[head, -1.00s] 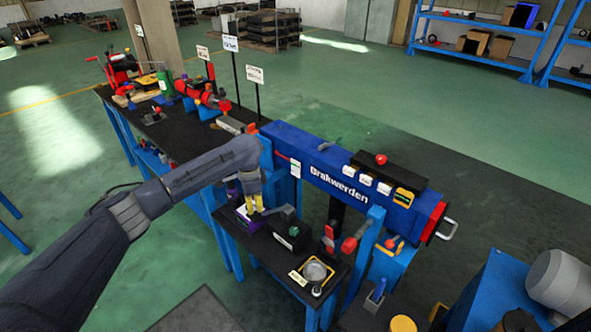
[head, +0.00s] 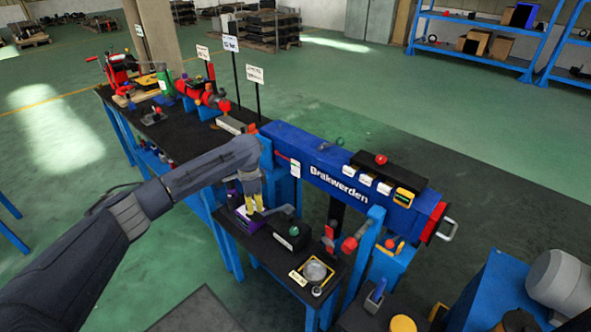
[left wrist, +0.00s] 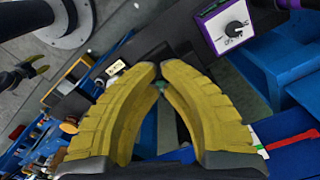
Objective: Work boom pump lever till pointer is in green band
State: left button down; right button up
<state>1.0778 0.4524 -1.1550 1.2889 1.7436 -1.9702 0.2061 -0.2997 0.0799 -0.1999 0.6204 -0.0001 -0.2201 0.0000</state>
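My left gripper (head: 255,203) hangs over the black bench, beside the purple box (head: 243,222). In the left wrist view its yellow fingers (left wrist: 160,70) lean together with their tips close. I cannot tell whether anything thin is between them. The purple box in that view has a white dial face (left wrist: 224,22) with a dark knob. A grey lever-like bar (head: 284,212) rises from a black box (head: 292,236) just right of the fingers. A small yellow-framed display (head: 403,196) sits on the blue boom (head: 345,183); its pointer and band are too small to read.
A red-handled part (head: 350,244) stands right of the bench. A round dish-like part (head: 315,271) lies at the bench's front right corner. A longer black bench (head: 165,133) with red equipment is behind. Open green floor lies left and behind.

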pick_arm(q)
jog(key=shift+f, duration=0.1)
jog(key=shift+f, duration=4.9)
jog(key=shift+r, duration=4.85)
jog(key=shift+r, duration=0.1)
jog(key=shift+f, duration=4.95)
jog(key=shift+r, duration=4.8)
